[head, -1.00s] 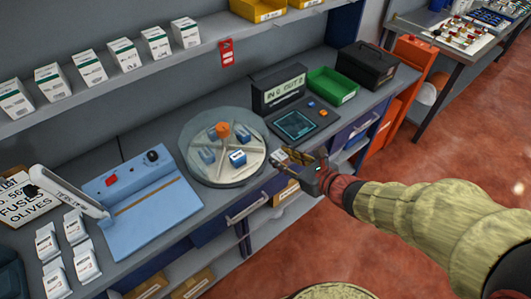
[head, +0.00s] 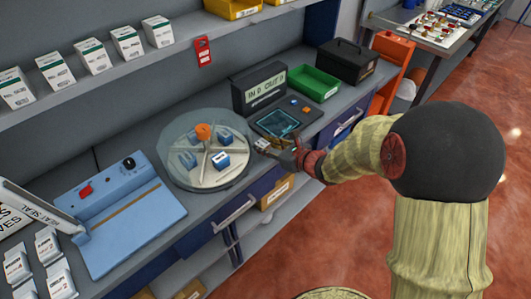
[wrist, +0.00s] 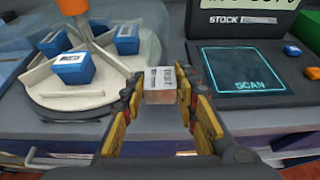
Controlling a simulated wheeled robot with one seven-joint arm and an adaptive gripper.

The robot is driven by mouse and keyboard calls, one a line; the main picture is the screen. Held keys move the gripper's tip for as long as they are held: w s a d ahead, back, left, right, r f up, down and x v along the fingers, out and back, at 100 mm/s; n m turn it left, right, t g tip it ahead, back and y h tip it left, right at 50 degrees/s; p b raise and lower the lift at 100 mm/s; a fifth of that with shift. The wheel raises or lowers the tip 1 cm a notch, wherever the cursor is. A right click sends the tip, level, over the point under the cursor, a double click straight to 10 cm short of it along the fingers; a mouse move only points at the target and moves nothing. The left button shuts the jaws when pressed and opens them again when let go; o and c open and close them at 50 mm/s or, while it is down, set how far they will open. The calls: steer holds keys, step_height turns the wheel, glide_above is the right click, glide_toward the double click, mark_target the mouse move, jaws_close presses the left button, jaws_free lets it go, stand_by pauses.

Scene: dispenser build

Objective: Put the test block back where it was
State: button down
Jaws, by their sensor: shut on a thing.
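My gripper (wrist: 159,100) is shut on a small pale metallic block (wrist: 160,83) with a printed label, taken to be the test block. In the wrist view the block sits between the two yellow-padded fingers, in front of the gap between the round carousel and the scan pad. In the head view my gripper (head: 278,146) is at the bench's front edge, just right of the carousel (head: 180,180). The block is small and partly hidden by the fingers there. The scan pad (wrist: 240,70) with its lit "SCAN" outline lies to the right of the block.
The carousel holds several blue boxes (wrist: 72,68) between white dividers, under a clear cover, with an orange knob (head: 203,131). Behind the pad stands a display (head: 262,88). A green bin (head: 315,83), black case (head: 345,60) and blue sealer (head: 130,225) share the bench.

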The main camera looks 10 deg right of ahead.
steer(key=shift+f+b, duration=0.5)
steer(key=shift+f, duration=0.85)
steer(key=shift+f, duration=0.1)
steer(key=c, duration=1.8)
jaws_free()
steer(key=shift+f, duration=0.15)
steer(key=shift+c, duration=0.2)
steer(key=o, duration=0.5)
steer(key=shift+s, duration=0.1)
steer(key=shift+c, duration=0.2)
